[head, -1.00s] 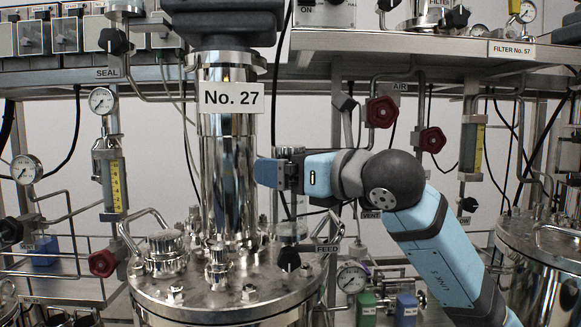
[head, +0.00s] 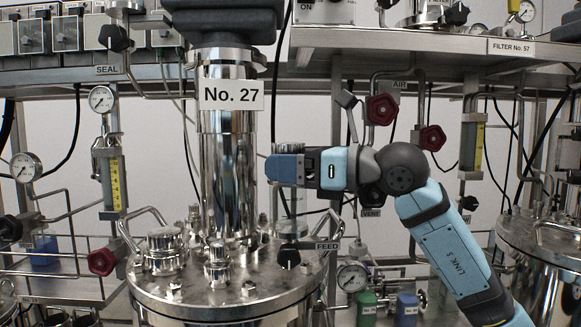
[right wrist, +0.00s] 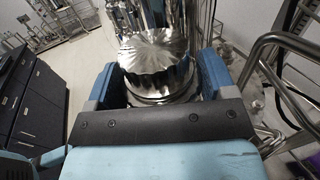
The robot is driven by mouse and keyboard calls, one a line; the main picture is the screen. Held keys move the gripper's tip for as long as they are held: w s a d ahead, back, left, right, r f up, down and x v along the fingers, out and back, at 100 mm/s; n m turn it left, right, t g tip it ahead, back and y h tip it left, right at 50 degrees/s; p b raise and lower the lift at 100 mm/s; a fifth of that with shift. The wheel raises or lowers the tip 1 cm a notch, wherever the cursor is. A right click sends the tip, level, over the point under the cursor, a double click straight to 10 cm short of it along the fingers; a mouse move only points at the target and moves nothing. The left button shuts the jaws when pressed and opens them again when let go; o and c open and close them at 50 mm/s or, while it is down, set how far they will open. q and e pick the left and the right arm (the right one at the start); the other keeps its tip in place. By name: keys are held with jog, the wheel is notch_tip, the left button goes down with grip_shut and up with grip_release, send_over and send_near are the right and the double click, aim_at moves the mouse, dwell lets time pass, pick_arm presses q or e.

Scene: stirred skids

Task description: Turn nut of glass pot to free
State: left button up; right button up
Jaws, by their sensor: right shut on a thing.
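My right gripper (head: 285,168) reaches in from the right in the head view, just right of the tall polished column. In the right wrist view its two blue fingers (right wrist: 158,85) stand on either side of a shiny metal nut (right wrist: 153,50) with a ribbed edge, and are shut on it. In the head view the fingers hide most of the nut. A clear glass pot (head: 291,205) shows partly below the fingers, above the lid near the FEED label. My left gripper is not in view.
The steel column (head: 228,185) labelled No. 27 stands close left of my right gripper. The bolted vessel lid (head: 215,298) lies below. Red valve knobs (head: 382,110) and pipes are behind my arm. A steel shelf (head: 430,45) hangs above it.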

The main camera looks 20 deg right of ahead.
jog(key=shift+n+g+y, duration=0.5)
jog(key=shift+n+g, duration=0.1)
jog(key=shift+g, duration=0.2)
jog(key=o, duration=0.9)
jog(key=shift+d, duration=0.1)
jog(key=v, duration=1.3)
jog(key=shift+s+d+f+b, duration=0.1)
jog(key=shift+s+d+b, duration=0.1)
jog(key=shift+d+b, duration=0.15)
